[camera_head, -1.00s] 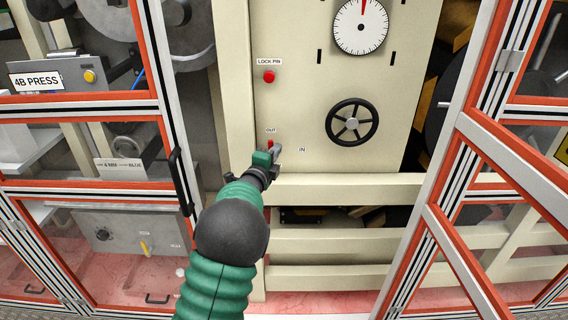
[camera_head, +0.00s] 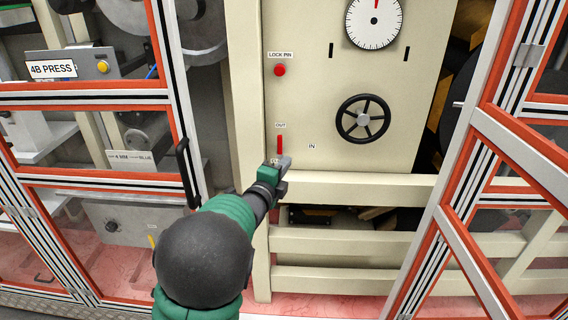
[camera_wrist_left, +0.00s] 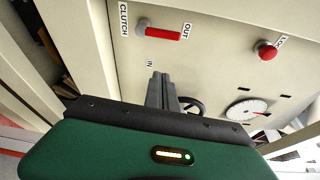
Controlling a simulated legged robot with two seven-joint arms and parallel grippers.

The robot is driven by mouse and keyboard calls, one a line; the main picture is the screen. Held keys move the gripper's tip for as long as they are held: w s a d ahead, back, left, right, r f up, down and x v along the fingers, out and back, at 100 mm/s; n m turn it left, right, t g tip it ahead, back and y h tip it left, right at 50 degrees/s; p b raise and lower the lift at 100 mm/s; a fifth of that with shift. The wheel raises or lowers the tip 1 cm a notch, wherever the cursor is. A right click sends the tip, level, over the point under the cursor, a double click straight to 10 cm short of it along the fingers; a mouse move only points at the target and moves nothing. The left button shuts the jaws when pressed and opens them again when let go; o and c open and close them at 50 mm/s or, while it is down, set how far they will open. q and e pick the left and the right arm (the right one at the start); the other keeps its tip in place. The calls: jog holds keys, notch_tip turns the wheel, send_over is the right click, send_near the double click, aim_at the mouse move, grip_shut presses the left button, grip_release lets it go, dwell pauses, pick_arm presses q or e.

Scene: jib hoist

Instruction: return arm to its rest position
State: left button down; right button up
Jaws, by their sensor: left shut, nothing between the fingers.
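My left arm reaches up from the bottom of the head view, and its gripper (camera_head: 283,163) is in front of the cream machine panel, just below the red clutch lever (camera_head: 280,143). The lever points up to the OUT label (camera_head: 281,125). In the left wrist view the lever (camera_wrist_left: 163,34) lies between the CLUTCH and OUT labels. The left gripper's fingers (camera_wrist_left: 162,80) are closed together, empty and apart from the lever there. My right gripper is not in view.
A red lock pin knob (camera_head: 280,71), a black handwheel (camera_head: 362,119) and a dial (camera_head: 374,22) are on the panel. A glazed door frame with a black handle (camera_head: 187,172) stands left. An orange-edged open door (camera_head: 520,148) stands right. Cream rails (camera_head: 350,187) run below the panel.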

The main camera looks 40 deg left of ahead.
pick_arm(q)
jog(key=s+d+f+n+g+h, duration=0.1)
jog(key=s+d+f+n+g, duration=0.35)
jog(key=f, duration=0.25)
jog(key=s+d+f+n+g, duration=0.3)
jog(key=s+d+f+n, duration=0.15)
jog(key=f, duration=0.35)
jog(key=s+d+f+n+g+h, duration=0.1)
jog(key=s+d+f+n+g, duration=0.2)
jog(key=s+d, duration=0.3)
jog(key=s+d+f+n+g+h, duration=0.1)
jog(key=s+d+f+n+g, duration=0.3)
jog(key=s+d, duration=0.3)
jog(key=s+f, duration=0.1)
jog(key=s, duration=0.4)
jog(key=shift+f+h, duration=0.3)
jog(key=shift+f, duration=0.05)
jog(key=shift+s+d, duration=0.1)
jog(key=shift+d, duration=0.15)
